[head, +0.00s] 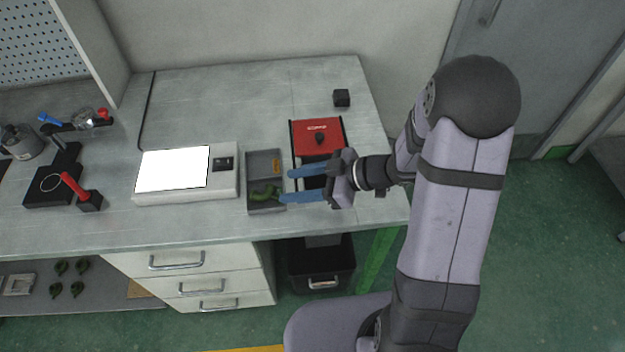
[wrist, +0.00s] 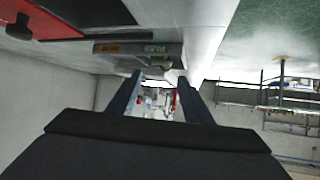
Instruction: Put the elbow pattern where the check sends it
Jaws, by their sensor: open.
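The green elbow pattern (head: 264,192) lies in the near compartment of a grey divided tray (head: 250,157), beside the light box. The tray's far compartment carries an orange label. The elbow also shows, small and partly cut off, in the wrist view (wrist: 160,62). My gripper (head: 285,186) has two blue fingers, spread apart and empty. It points left, with its fingertips near the tray's right side in the head view; the exact height above the tray is unclear. A lit white light box (head: 172,169) with a small dark panel stands left of the tray.
A red and black device (head: 317,135) stands right of the tray, partly behind my gripper. A small black block (head: 341,97) sits at the back right. A black bin (head: 321,268) is below the table. Tools (head: 72,187) lie at left.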

